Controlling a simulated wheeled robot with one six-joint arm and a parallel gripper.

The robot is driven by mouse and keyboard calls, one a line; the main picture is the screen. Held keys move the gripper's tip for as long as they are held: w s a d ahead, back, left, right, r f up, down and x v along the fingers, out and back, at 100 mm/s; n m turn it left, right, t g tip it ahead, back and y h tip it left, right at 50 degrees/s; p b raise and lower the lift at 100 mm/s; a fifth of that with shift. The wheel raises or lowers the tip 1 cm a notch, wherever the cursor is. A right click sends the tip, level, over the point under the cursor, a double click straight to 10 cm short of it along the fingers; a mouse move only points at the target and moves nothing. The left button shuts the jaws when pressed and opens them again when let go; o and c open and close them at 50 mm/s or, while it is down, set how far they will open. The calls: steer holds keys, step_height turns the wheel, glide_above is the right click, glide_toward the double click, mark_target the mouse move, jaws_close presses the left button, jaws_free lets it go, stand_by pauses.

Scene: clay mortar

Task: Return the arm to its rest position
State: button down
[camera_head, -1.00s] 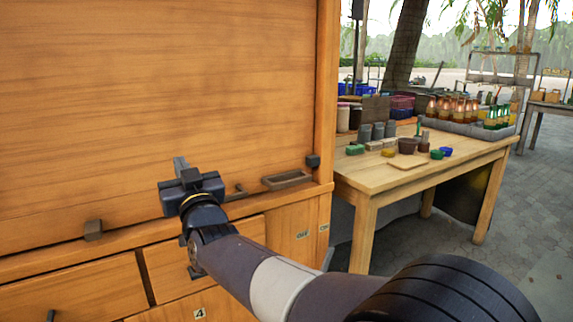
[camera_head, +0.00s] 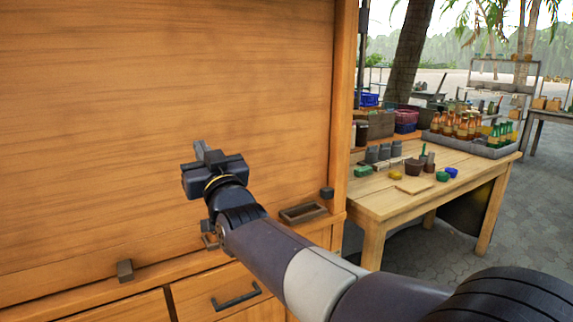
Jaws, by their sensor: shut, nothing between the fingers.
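My gripper (camera_head: 200,148) is at the end of my dark arm, in front of the upright wooden panel of the cabinet (camera_head: 150,90). Its fingers are shut together and point up and away, with nothing between them. I cannot tell how near the fingertips are to the panel. My arm reaches in from the lower right and hides part of the cabinet's ledge and drawers.
A drawer with a dark handle (camera_head: 235,296) is below the ledge. A small tray (camera_head: 303,213) and dark blocks sit along the ledge. A wooden table (camera_head: 385,205) at right holds a brown pot (camera_head: 413,167), grey cups and a crate of bottles (camera_head: 478,148). Paved floor lies beyond.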

step_height(320, 180, up, 17)
steer(key=p, duration=1.5)
steer(key=shift+f, duration=0.2)
